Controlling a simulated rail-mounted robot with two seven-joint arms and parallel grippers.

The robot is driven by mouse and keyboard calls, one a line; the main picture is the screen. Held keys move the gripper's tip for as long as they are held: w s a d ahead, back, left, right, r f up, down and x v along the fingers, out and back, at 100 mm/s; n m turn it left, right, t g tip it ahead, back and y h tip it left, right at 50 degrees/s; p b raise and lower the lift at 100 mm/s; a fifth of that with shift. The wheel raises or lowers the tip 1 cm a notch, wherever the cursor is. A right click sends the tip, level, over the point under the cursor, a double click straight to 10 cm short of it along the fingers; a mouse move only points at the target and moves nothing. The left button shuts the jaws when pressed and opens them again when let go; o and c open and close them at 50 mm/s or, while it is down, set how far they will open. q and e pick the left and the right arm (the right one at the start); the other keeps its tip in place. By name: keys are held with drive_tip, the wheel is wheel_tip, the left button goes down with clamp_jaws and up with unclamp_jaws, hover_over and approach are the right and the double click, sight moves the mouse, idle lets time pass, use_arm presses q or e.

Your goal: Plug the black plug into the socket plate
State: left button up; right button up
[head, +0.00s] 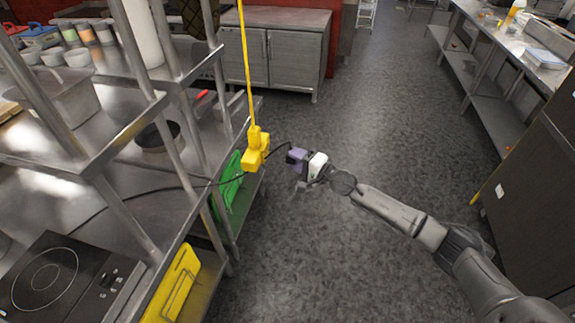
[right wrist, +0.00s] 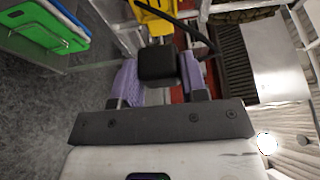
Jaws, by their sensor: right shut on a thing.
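My right gripper (head: 295,158) has purple fingers and is shut on the black plug (right wrist: 157,64). In the right wrist view the plug sits between the two purple fingers, and a black cord runs from it. In the head view the plug is mostly hidden by the fingers. The yellow socket block (head: 255,148) hangs on a yellow cable, just left of the gripper and apart from it. Part of this yellow block shows at the top of the right wrist view (right wrist: 152,22), beyond the plug. My left gripper is not in view.
The black cord (head: 206,184) runs left through a metal shelf frame towards a hob (head: 50,280). Green boards (head: 228,180) and a yellow board (head: 175,285) stand at the shelf's lower side. The grey floor (head: 365,120) is clear beyond the gripper.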

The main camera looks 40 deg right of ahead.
sight(265, 152)
drive_tip(key=shift+w+a+f, duration=0.1)
drive_tip(key=shift+w+a, duration=0.1)
drive_tip(key=shift+w, duration=0.05)
drive_tip(key=shift+w+a+p, duration=0.4)
drive_tip(key=shift+w, duration=0.25)
drive_tip(key=shift+w+a, duration=0.6)
drive_tip(key=shift+w, duration=0.25)
drive_tip(key=shift+w+a+p, duration=0.35)
drive_tip(key=shift+w+a, duration=0.15)
drive_tip(key=shift+w, duration=0.1)
drive_tip(key=shift+w+a, duration=0.1)
drive_tip(key=shift+w, duration=0.2)
drive_tip(key=shift+w+a, duration=0.2)
drive_tip(key=shift+w, duration=0.05)
idle(0.3)
